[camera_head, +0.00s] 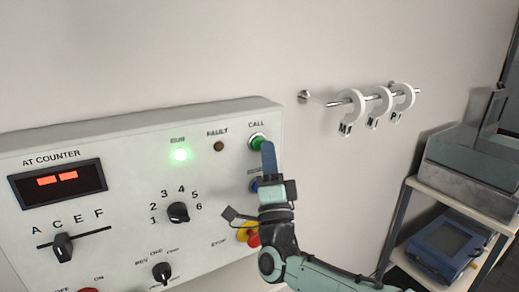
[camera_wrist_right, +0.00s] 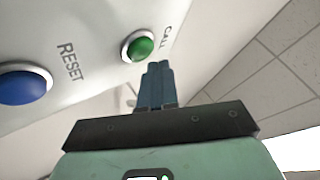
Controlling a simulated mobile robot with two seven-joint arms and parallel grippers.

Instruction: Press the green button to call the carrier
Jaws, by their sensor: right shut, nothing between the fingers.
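The green button (camera_head: 257,141) labelled CALL sits at the upper right of the white control panel (camera_head: 120,150). It also shows in the right wrist view (camera_wrist_right: 140,46), in a pale ring. My right gripper (camera_head: 268,150) is shut and empty, its blue fingertips close beside the green button in the head view. In the right wrist view the fingertips (camera_wrist_right: 158,68) are just below and right of the button. A small gap seems to show there; I cannot tell for sure whether they touch. My left gripper is not in view.
A blue RESET button (camera_wrist_right: 22,86) is near the green one. A red-and-yellow stop button (camera_head: 250,235) is partly behind my right arm. A rail (camera_head: 335,102) with white rings is on the wall. A shelf (camera_head: 460,195) with a blue case (camera_head: 443,248) stands at right.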

